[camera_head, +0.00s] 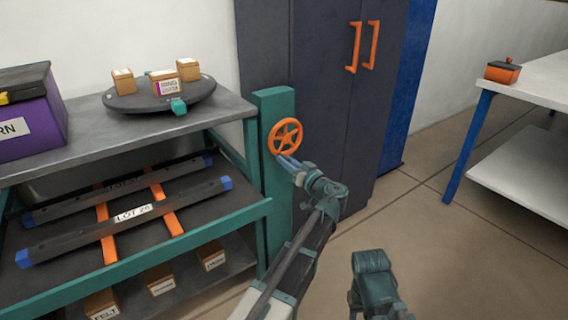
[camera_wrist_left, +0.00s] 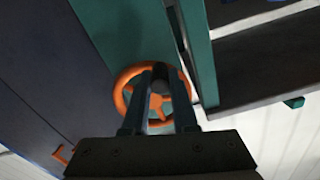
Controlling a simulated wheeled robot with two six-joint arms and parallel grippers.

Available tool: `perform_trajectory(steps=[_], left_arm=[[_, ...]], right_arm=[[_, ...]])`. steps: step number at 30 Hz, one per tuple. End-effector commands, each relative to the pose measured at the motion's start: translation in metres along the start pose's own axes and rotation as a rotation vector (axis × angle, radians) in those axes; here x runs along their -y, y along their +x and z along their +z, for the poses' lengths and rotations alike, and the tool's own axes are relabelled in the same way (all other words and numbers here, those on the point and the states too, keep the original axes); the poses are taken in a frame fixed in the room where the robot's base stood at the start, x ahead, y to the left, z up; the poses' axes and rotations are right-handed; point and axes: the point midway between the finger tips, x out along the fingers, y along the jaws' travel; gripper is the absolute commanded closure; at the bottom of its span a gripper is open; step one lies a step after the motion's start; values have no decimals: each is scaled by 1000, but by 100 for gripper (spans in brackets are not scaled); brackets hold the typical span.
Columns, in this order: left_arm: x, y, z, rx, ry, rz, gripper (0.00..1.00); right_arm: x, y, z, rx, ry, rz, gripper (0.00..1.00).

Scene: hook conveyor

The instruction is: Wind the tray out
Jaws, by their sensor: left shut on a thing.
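An orange handwheel (camera_head: 288,120) with spokes is on the upper part of a teal post at the right end of the shelf unit. My left gripper (camera_head: 284,160) is shut on it at its lower rim. In the left wrist view, the fingers of my left gripper (camera_wrist_left: 161,76) lie across the orange wheel (camera_wrist_left: 121,96), with a dark round piece between them. On the dark middle level (camera_head: 75,197) of the unit lie two dark bars with blue ends, one labelled LOT 26 (camera_head: 75,236), crossed by orange strips. I cannot tell a separate tray there. My right gripper is out of view.
A dark turntable (camera_head: 130,103) with several small boxes and a purple box (camera_head: 35,123) stand on the top shelf. Labelled boxes (camera_head: 160,285) sit below. A dark cabinet (camera_head: 325,100) stands behind the wheel. A white table (camera_head: 535,85) is at right; the floor between is clear.

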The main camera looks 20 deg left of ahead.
Motion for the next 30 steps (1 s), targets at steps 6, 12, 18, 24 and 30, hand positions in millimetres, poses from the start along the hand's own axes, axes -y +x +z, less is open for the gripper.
perform_trajectory(steps=[6,12,18,24,30], left_arm=[[-14,0,3,1,-205,0,100],[-24,0,3,1,-375,1,100],[-32,0,2,0,-509,1,100],[-36,0,0,-1,-600,1,100],[-39,0,0,-2,-647,1,100]], right_arm=[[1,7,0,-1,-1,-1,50],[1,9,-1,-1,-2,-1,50],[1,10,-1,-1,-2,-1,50],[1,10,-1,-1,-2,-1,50],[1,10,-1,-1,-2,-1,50]])
